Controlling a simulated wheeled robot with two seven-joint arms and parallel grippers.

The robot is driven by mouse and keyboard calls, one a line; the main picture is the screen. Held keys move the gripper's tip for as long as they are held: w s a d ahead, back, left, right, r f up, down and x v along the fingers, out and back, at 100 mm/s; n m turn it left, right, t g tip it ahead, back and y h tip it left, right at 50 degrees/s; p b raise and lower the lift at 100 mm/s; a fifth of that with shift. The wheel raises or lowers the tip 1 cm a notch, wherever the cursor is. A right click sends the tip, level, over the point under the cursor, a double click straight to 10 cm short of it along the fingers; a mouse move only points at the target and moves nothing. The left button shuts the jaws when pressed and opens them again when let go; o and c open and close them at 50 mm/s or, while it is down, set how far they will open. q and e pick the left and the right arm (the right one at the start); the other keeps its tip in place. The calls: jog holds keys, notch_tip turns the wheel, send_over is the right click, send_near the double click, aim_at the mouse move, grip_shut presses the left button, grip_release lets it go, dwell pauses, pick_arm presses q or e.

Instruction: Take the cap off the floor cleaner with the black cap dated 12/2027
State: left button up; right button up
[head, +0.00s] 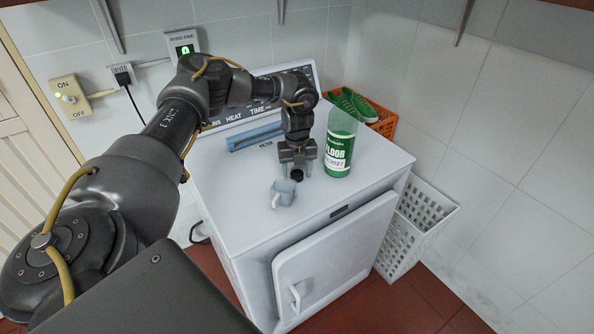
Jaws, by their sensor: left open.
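The floor cleaner (339,150) is a green bottle with a pale translucent upper part, standing upright on the white dryer's top. Its label reads "FLOOR", with a small date that seems to end in 2027. I see no black cap on the bottle's top. A small dark round piece (297,174) shows at the fingertips of my left gripper (292,172); it may be the black cap, and I cannot tell if it touches the dryer. My left gripper points down, open, just left of the bottle and apart from it. My right gripper is out of view.
The dryer (240,210) has a blue filter (256,136) at the back. An orange basket (384,122) with green shoes stands behind, and a white basket (425,225) at right. The dryer's front right top is clear.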

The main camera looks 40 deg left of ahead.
aim_at(298, 173)
pick_arm(q)
jog(key=shift+r, duration=0.1)
notch_tip(298, 173, up, 12)
jog(key=b, duration=0.1)
jog(key=shift+r, duration=0.15)
dwell(0.4)
